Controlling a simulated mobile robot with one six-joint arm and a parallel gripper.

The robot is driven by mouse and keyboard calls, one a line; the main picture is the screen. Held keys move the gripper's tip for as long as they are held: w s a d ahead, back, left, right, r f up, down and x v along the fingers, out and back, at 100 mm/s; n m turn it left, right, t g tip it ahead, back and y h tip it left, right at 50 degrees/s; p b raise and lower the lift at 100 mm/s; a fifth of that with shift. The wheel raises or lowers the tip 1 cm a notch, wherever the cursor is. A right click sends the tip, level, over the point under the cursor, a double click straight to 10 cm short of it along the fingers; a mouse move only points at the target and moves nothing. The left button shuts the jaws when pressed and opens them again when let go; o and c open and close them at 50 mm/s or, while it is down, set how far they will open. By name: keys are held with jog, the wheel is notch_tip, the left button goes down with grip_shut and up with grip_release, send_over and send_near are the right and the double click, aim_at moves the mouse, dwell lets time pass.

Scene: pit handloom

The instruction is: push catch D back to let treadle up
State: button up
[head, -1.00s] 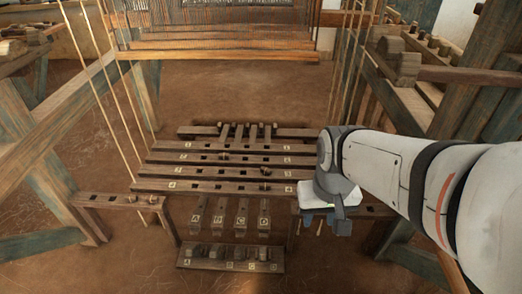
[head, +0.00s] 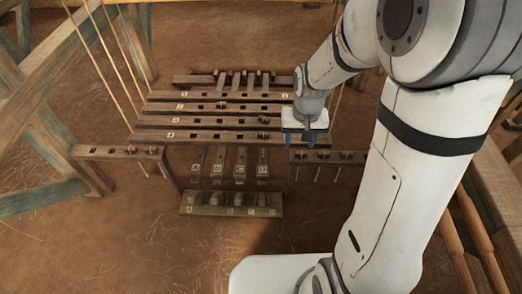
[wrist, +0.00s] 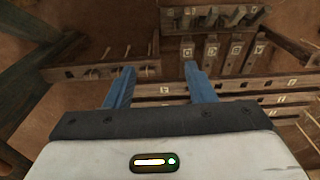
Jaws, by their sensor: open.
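The catch block (head: 190,209) lies on the floor in front, with a row of small dark catches and pale letters. Its rightmost catch, which I take as catch D (head: 262,199), is too small to tell its position clearly. Behind it hang several short lettered treadles; the rightmost, seemingly D (head: 263,162), also shows leftmost in the wrist view (wrist: 187,55). My gripper (head: 305,144) is open and empty, fingers downward, above the right end of the slotted bars. In the wrist view its blue fingers (wrist: 155,82) stand apart, clear of the catches.
Slotted wooden bars (head: 205,121) lie across behind the treadles. A peg rail (head: 345,157) stands right of them, close to my gripper, and another rail (head: 95,152) left. Thin cords hang at the left. The floor in front of the block is open.

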jog(key=w+a+f, duration=0.3)
jog(key=w+f, duration=0.1)
jog(key=f, duration=0.3)
jog(key=p, duration=0.1)
send_over(262, 203)
jog(key=w+d, duration=0.2)
jog(key=w, duration=0.3)
notch_tip(262, 203, down, 20)
jog(key=shift+g, duration=0.4)
jog(key=s+f, duration=0.1)
jog(key=f, duration=0.3)
jog(key=s+a+f, duration=0.1)
jog(key=f, duration=0.3)
jog(key=s+a+f, duration=0.1)
jog(key=f, duration=0.3)
jog(key=shift+f, duration=0.35)
notch_tip(262, 203, down, 8)
jog(key=shift+s+f+b, duration=0.1)
jog(key=shift+b, duration=1.05)
jog(key=shift+c, duration=0.4)
grip_shut()
